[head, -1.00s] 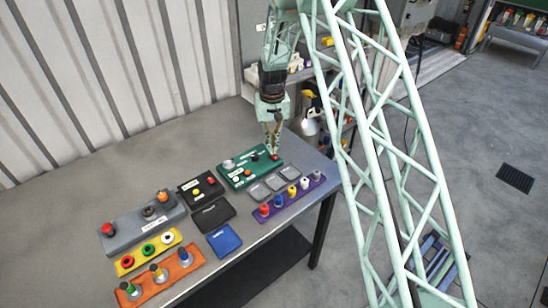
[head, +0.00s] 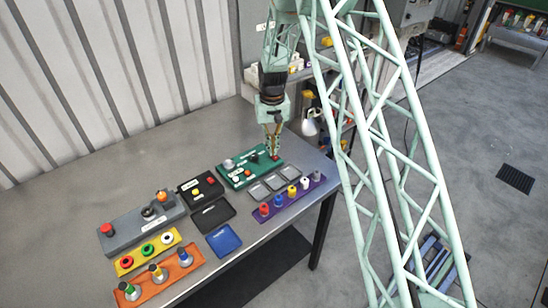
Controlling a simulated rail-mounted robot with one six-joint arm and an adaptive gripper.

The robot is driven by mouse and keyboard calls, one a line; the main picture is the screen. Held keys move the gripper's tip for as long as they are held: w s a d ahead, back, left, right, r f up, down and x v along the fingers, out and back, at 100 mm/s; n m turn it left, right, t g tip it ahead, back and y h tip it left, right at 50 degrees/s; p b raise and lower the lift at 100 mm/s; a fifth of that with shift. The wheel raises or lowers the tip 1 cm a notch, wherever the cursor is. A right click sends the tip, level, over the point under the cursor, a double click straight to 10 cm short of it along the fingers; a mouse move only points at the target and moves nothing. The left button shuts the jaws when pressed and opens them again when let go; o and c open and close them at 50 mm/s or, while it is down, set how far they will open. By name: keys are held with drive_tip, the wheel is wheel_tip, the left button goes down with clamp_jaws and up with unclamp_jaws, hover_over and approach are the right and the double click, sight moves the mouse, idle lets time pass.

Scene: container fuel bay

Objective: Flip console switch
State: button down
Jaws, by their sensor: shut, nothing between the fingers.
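The green console (head: 237,172) lies toward the right end of the grey table, with a grey knob and several small coloured controls on its top. My gripper (head: 275,155) points down, shut and empty, at the console's right end. Its tips are at or just above a small red control (head: 276,158) there; I cannot tell whether they touch. A dark control (head: 254,157) sits just left of the tips. Which control is the switch, and its position, are too small to tell.
Several other panels lie near: a black one (head: 189,190), a grey one (head: 126,232), a yellow one (head: 126,264), an orange one (head: 181,272) and a purple one (head: 271,213). Grey trays (head: 275,181) sit in front of the green console. The table (head: 90,190) is clear at the back left.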

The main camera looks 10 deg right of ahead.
drive_tip(key=shift+f+b, duration=0.35)
drive_tip(key=shift+f, duration=0.2)
idle(0.7)
drive_tip(key=shift+r, duration=0.1)
drive_tip(key=shift+r+p, duration=1)
drive_tip(key=shift+r, duration=2.4)
drive_tip(key=shift+r, duration=0.1)
